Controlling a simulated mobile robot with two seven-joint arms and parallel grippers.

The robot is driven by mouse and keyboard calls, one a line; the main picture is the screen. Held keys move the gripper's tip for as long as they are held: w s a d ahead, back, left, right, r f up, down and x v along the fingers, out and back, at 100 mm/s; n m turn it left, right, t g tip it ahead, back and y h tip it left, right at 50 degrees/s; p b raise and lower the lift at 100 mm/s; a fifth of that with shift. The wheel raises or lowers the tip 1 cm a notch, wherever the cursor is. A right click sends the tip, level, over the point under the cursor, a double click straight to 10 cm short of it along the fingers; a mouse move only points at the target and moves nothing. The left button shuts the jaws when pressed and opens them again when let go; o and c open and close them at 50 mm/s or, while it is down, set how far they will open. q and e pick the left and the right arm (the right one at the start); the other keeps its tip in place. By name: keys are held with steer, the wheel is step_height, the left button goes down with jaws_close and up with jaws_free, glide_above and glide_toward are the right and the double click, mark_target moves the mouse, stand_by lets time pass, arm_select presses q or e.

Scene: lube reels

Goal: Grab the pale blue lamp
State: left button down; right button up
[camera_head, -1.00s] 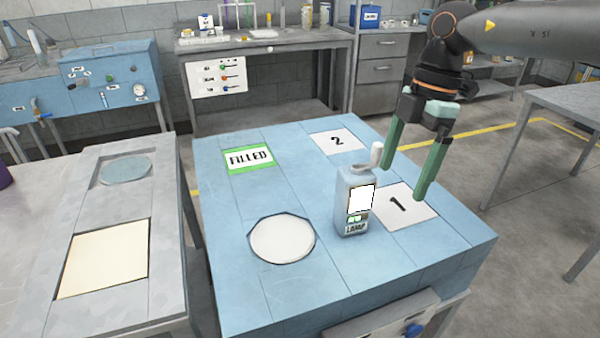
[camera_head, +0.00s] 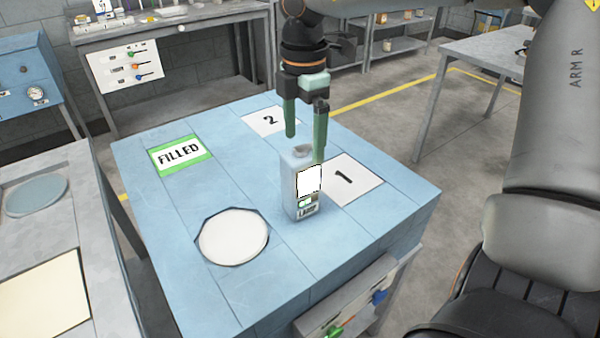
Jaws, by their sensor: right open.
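The pale blue lamp (camera_head: 289,185) is a box-shaped bottle with a white label. It stands upright on the blue table (camera_head: 180,215), between the round white disc and the card marked 1. My right gripper (camera_head: 304,148) is open and points down at the lamp's top. One green finger ends above and behind the top; the other comes down at its upper right side. I cannot tell whether that finger touches the lamp. The spout seen earlier at the lamp's upper right is hidden by the finger. My left gripper is not in view.
A round white disc (camera_head: 233,237) lies left of the lamp. Card 1 (camera_head: 352,181) is on its right, card 2 (camera_head: 269,121) behind, and the green-edged FILLED card (camera_head: 180,154) at the back left. A grey bench (camera_head: 95,240) stands at left.

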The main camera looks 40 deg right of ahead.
mark_target(301, 148)
steer(key=f, duration=0.5)
steer(key=shift+w+a+f, duration=0.15)
steer(key=shift+w, duration=0.05)
jaws_close()
stand_by(0.6)
